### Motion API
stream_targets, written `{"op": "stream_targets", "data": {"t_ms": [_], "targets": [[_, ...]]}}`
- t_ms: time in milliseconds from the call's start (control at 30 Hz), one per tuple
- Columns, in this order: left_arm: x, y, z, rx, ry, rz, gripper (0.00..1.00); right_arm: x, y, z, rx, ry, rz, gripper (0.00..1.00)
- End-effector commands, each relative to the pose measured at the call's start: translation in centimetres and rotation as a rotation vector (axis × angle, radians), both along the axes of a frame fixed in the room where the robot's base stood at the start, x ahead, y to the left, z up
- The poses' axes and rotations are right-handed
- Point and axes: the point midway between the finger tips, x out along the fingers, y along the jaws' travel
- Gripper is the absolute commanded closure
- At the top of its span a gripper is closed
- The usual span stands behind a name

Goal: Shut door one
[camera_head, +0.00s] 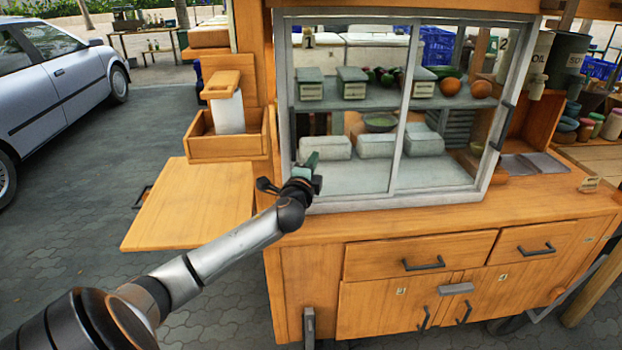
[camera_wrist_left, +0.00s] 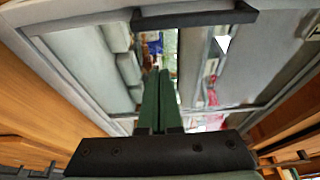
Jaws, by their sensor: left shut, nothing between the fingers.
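Door one (camera_head: 405,110) is the left glass panel of the display case, with a grey frame and a "1" tag (camera_head: 308,41) near its upper left. My left gripper (camera_head: 312,160) is at the lower left of this panel, in front of the case's left frame. Its green fingers (camera_wrist_left: 160,95) are together and empty in the left wrist view. A dark bar handle (camera_wrist_left: 195,18) shows at the top of that view, apart from the fingers. I cannot tell whether the fingers touch the frame. My right gripper is out of view.
A second glass panel (camera_head: 448,110) with a dark handle (camera_head: 500,127) stands at right. Behind the glass are shelves with food and boxes. A wooden side shelf (camera_head: 190,205) juts out at left. Drawers (camera_head: 420,255) lie below the wooden counter (camera_head: 400,222).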

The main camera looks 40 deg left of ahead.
Motion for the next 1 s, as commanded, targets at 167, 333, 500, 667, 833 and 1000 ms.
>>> {"op": "stream_targets", "data": {"t_ms": [167, 333, 500, 667, 833, 1000], "targets": [[-2.8, -1.6, -0.1, 0.000, 0.001, -0.002, 1.00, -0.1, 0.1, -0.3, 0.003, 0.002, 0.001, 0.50], [-5.0, -2.9, -0.1, 0.000, 0.001, -0.001, 1.00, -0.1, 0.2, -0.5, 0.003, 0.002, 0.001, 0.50], [-6.4, -3.7, 0.0, 0.001, 0.001, 0.000, 1.00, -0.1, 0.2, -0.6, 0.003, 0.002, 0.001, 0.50], [-6.8, -3.9, 0.1, 0.001, 0.000, 0.001, 1.00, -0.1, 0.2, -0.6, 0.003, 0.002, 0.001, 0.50], [-6.8, -3.9, 0.1, 0.001, 0.001, 0.001, 1.00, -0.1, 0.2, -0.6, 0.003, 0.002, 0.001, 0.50], [-7.1, -5.1, -3.0, -0.075, 0.039, -0.026, 1.00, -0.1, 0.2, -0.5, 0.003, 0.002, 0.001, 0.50]]}}
